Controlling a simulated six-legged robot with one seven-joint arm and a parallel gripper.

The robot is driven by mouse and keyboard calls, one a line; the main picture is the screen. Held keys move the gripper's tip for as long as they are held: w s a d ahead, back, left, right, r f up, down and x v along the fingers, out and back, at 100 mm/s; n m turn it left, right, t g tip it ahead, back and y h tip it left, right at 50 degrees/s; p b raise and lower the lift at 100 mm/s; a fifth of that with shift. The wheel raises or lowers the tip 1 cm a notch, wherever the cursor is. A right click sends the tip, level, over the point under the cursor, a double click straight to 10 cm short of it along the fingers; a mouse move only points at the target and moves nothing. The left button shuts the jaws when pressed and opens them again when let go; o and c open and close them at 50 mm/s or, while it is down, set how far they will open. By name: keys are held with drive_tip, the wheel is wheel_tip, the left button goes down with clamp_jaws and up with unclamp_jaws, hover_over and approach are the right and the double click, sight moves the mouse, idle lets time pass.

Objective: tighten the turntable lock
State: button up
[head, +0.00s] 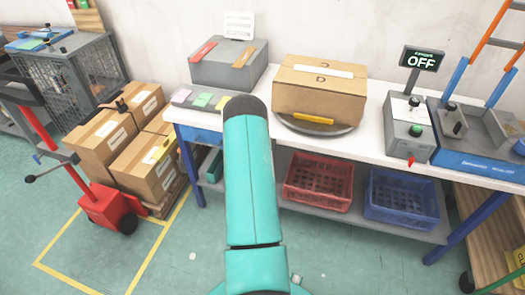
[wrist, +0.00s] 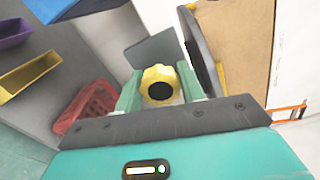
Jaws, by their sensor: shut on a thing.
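The turntable lock appears as a yellow lobed knob with a black centre (wrist: 159,84) in the wrist view. My gripper (wrist: 160,92) has its two green fingers on either side of the knob, shut on it. The grey round turntable (head: 318,134) sits on the white bench in the head view; its dark rim (wrist: 200,48) runs beside the knob in the wrist view. A cardboard box (head: 320,90) rests on the turntable. In the head view my teal arm hides the gripper, and the knob is not visible there.
A grey control box (head: 408,130) with an OFF display (head: 421,60) stands right of the turntable. A grey box (head: 229,62) stands at the back left of the bench (head: 365,145). Red (head: 318,182) and blue (head: 400,197) crates sit on the shelf below.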

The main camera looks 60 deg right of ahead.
idle(0.3)
drive_tip(key=o, duration=1)
drive_tip(key=a, duration=0.4)
drive_tip(key=s+a, duration=0.1)
drive_tip(key=a, duration=0.4)
drive_tip(key=s+a, duration=0.1)
drive_tip(key=a, duration=0.3)
drive_tip(key=shift+s+a, duration=0.1)
drive_tip(key=shift+a, duration=0.25)
